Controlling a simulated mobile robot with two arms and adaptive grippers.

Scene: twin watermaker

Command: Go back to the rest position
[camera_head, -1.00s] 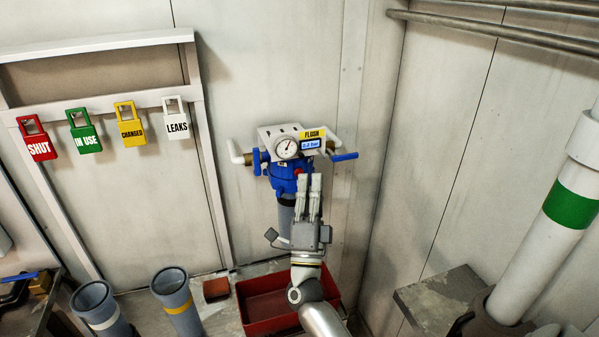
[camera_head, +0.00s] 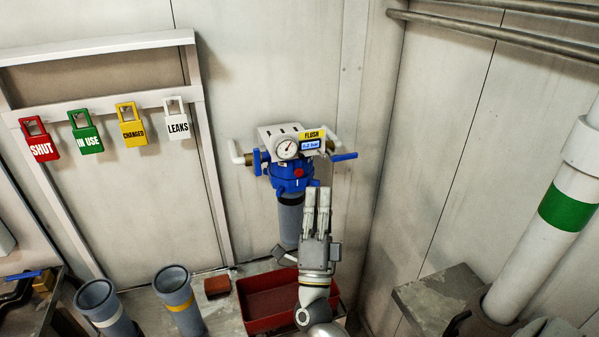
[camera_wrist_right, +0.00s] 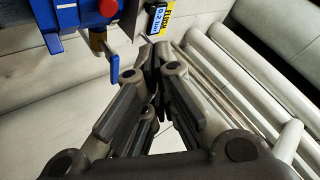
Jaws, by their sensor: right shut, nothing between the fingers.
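My right gripper (camera_head: 317,190) is shut and empty in the head view. It points up toward the wall, in front of and just below right of the blue filter housing (camera_head: 290,174). It also shows in the right wrist view (camera_wrist_right: 157,50), its fingers together, with part of the blue housing (camera_wrist_right: 80,14) and a blue lever (camera_wrist_right: 114,65) at the upper left. My left gripper is not in view.
The filter unit carries a gauge (camera_head: 286,149) and a yellow FLUSH label (camera_head: 312,134). A red tray (camera_head: 262,322) lies below. Two grey cylinders (camera_head: 97,297) stand at left. Coloured tags (camera_head: 86,140) hang on the wall. A white pipe (camera_head: 530,250) stands at right.

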